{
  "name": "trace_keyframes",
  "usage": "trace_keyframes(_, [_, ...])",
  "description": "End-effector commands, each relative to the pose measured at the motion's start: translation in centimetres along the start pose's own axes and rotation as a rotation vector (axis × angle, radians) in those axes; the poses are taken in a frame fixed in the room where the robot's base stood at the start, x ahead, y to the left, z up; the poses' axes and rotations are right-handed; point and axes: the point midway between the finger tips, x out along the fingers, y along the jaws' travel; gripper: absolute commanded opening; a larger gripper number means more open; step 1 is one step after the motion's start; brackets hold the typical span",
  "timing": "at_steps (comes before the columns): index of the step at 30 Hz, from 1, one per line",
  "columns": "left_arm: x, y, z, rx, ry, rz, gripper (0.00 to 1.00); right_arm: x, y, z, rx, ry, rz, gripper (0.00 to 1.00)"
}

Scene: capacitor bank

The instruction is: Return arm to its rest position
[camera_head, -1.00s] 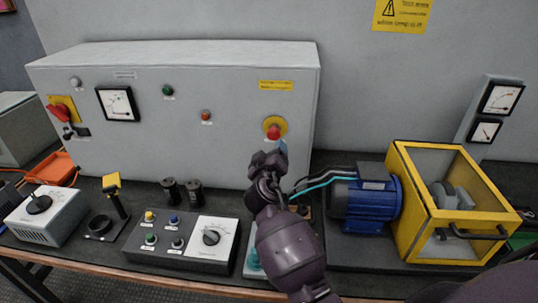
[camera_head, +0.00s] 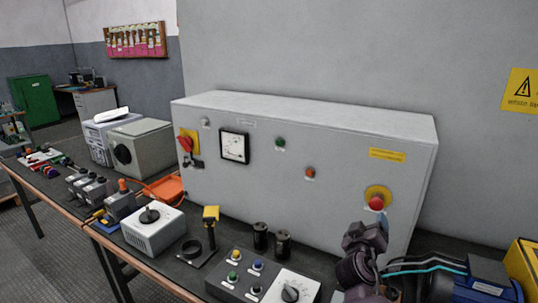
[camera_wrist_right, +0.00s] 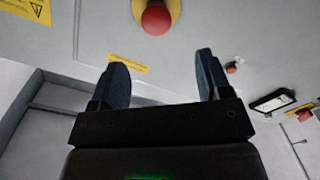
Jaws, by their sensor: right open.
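My right gripper (camera_head: 366,238) is in the head view at the lower right, in front of the grey cabinet (camera_head: 310,125). It is below the red emergency stop button (camera_head: 376,202) on its yellow plate. In the right wrist view the two dark fingers (camera_wrist_right: 160,82) are apart with nothing between them. The red button (camera_wrist_right: 156,18) shows beyond the fingertips there, clear of them. My left gripper is in neither view.
Black cylinders (camera_head: 271,239) stand before the cabinet.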

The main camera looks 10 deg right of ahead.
Motion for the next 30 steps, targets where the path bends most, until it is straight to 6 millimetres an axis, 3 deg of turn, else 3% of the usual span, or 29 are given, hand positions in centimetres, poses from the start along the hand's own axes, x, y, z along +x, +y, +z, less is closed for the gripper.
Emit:
trace_keyframes(6, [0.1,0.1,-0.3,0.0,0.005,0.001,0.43,-1.1,-1.6,-2.6,0.133,0.091,-0.153,0.71])
trace_keyframes(11, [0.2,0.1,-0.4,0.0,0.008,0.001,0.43,-4.0,-3.4,-0.6,0.236,0.131,-0.312,0.71])
trace_keyframes(20, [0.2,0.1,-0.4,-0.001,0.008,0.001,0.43,-13.1,-6.0,9.1,0.393,0.059,-0.577,0.71])
trace_keyframes(30, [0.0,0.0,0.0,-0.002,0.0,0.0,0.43,-24.3,-5.8,21.2,0.44,-0.171,-0.73,0.71])
